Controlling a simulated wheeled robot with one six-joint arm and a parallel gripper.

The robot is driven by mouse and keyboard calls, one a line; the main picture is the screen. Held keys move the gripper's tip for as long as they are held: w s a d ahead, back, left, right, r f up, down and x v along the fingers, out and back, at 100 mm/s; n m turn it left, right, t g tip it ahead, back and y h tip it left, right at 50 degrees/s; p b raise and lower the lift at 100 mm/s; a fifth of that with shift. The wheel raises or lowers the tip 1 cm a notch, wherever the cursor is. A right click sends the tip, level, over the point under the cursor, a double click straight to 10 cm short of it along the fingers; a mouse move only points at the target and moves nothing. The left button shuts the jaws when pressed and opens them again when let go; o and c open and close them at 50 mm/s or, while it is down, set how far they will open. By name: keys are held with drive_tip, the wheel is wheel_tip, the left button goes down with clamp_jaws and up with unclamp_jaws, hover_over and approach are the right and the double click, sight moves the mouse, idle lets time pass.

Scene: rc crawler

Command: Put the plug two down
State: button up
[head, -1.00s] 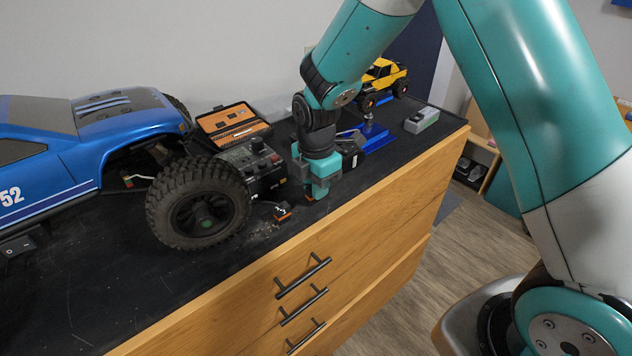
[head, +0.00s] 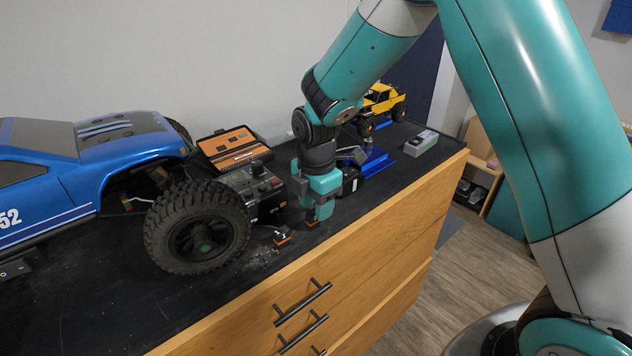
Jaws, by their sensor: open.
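My gripper (head: 316,214) points down over the black top of the dresser, to the right of the big wheel. It is open, with its fingertips close to the surface. A small orange plug (head: 313,222) sits on the dresser top just at or under the fingertips, partly hidden by them. A second orange plug (head: 282,239) lies to the left, nearer the front edge, with a dark lead beside it. I cannot tell from the picture which of the two is plug two.
A blue RC truck (head: 90,160) with a big wheel (head: 197,226) fills the left. Behind are a dark charger box (head: 258,188) and an orange case (head: 235,148). A blue stand (head: 372,162), a grey box (head: 421,143) and a yellow car (head: 382,103) lie right. The front edge is close.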

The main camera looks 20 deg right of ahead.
wheel_tip(320, 180, up, 9)
drive_tip(key=b, duration=0.3)
drive_tip(key=s+a+r+m+y, duration=0.2)
drive_tip(key=s+m, duration=0.5)
drive_tip(key=s, duration=0.5)
drive_tip(key=s+a+r+m+y, duration=0.2)
drive_tip(key=s+m, duration=0.5)
drive_tip(key=s, duration=0.6)
drive_tip(key=shift+a+r+m, duration=0.3)
drive_tip(key=shift+a+r, duration=0.15)
drive_tip(key=shift+a, duration=0.1)
drive_tip(key=shift+d, duration=0.15)
